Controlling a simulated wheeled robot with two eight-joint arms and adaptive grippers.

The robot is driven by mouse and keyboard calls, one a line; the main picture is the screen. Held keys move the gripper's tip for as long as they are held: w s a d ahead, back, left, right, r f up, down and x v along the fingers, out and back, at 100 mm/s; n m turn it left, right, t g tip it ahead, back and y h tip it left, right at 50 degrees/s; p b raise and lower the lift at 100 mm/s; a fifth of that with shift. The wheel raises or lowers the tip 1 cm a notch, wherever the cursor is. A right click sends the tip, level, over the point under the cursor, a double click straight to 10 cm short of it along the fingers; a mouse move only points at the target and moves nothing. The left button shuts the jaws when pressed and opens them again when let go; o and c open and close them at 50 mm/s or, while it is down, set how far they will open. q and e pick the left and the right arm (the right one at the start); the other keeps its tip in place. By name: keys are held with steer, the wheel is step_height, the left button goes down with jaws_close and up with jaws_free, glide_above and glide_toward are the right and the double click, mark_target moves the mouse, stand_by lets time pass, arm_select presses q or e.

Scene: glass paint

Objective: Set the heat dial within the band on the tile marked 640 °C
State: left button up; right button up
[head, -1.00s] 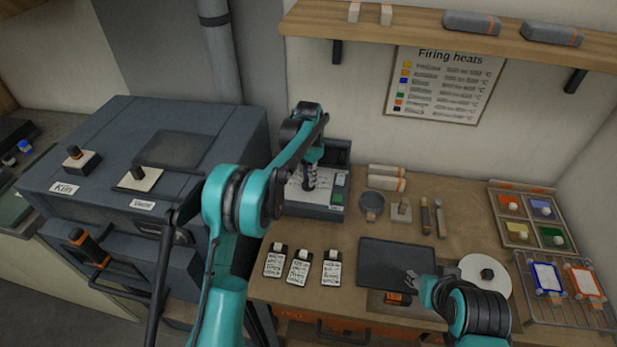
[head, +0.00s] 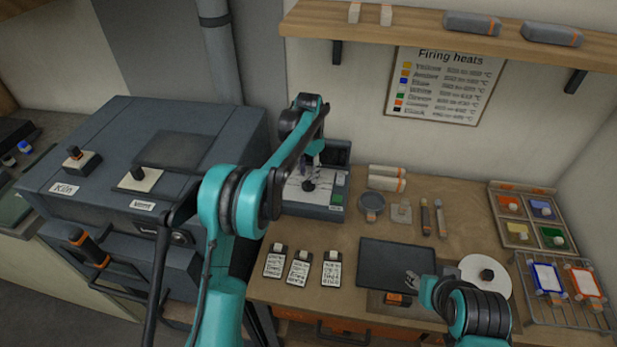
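The heat dial (head: 308,186) is a dark round knob on the pale top face of a grey control box (head: 322,209) at the back left of the bench. Marks on that face are too small to read, so I cannot tell the dial's setting or find a 640 °C mark. My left gripper (head: 312,160) is just above the dial and looks apart from it. Its fingers are too small and dark to tell open from shut. My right gripper (head: 411,279) is over the front edge of a dark mat (head: 390,257), far from the dial; its opening is unclear.
A green button (head: 338,182) is on the control box. Several small labelled cards, one (head: 299,268) in the middle, lie in front of it, their writing unreadable. The kiln (head: 110,235) stands left. A "Firing heats" chart (head: 446,85) hangs behind. A white disc (head: 497,266) lies right.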

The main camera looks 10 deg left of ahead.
mark_target(308, 181)
arm_select(q)
step_height(308, 181, up, 9)
stand_by(0.3)
steer(key=shift+r, duration=0.1)
steer(key=s+a+r+n+t+b, duration=0.1)
steer(key=s+r+n+t+b, duration=0.1)
steer(key=s, duration=0.6)
steer(key=s+a+r+n+t+b, duration=0.1)
steer(key=s+r+t+b, duration=0.1)
steer(key=s, duration=0.7)
steer(key=s+f+n+t+b, duration=0.1)
steer(key=s+f, duration=0.4)
steer(key=s, duration=0.4)
steer(key=s+a+f+n+t+b, duration=0.1)
steer(key=s+f+n+t, duration=0.1)
steer(key=s+f, duration=0.4)
steer(key=s, duration=0.3)
steer(key=shift+s+f, duration=0.15)
steer(key=shift+f, duration=0.05)
